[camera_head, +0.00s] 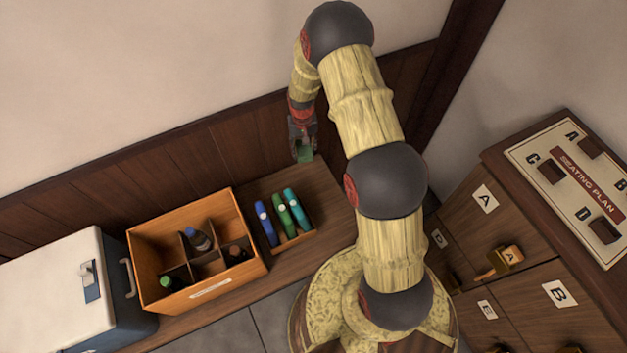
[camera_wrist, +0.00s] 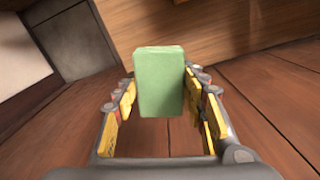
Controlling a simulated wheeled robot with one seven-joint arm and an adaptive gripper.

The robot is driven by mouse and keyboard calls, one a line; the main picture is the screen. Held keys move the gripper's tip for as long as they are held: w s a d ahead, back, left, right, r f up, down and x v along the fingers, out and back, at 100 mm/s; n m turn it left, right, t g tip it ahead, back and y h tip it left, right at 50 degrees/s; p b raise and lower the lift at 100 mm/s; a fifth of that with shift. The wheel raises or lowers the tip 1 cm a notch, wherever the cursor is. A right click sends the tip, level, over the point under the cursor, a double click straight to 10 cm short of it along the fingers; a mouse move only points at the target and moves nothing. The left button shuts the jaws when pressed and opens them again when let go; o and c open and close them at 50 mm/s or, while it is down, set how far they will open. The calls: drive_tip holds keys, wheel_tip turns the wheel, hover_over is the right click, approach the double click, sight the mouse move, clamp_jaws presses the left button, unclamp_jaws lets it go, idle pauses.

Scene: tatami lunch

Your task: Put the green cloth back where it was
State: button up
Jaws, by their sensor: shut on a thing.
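The green cloth (camera_wrist: 160,82) is a pale green folded block. My gripper (camera_wrist: 164,98) is shut on it, with the yellow-padded fingers on either side of it. In the head view the cloth (camera_head: 304,154) shows small and dark green just below my gripper (camera_head: 302,142), near the wood-panelled wall and above the back of the counter. I cannot tell whether it touches anything below.
A tray (camera_head: 294,242) of blue, green and teal rolled items stands on the counter (camera_head: 316,187). Left of it are a divided wooden crate (camera_head: 245,270) with bottles and a white cooler (camera_head: 50,285). Lettered drawers (camera_head: 515,225) and a seating plan board (camera_head: 555,140) are at right.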

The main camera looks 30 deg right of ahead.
drive_tip(key=m+b, duration=0.1)
drive_tip(key=b, duration=0.1)
approach(313, 178)
wheel_tip(313, 178, down, 7)
drive_tip(key=b, duration=0.3)
drive_tip(key=shift+r, duration=0.2)
drive_tip(key=shift+f, duration=0.1)
drive_tip(key=shift+f, duration=0.1)
drive_tip(key=o, duration=1.2)
drive_tip(key=shift+r, duration=0.2)
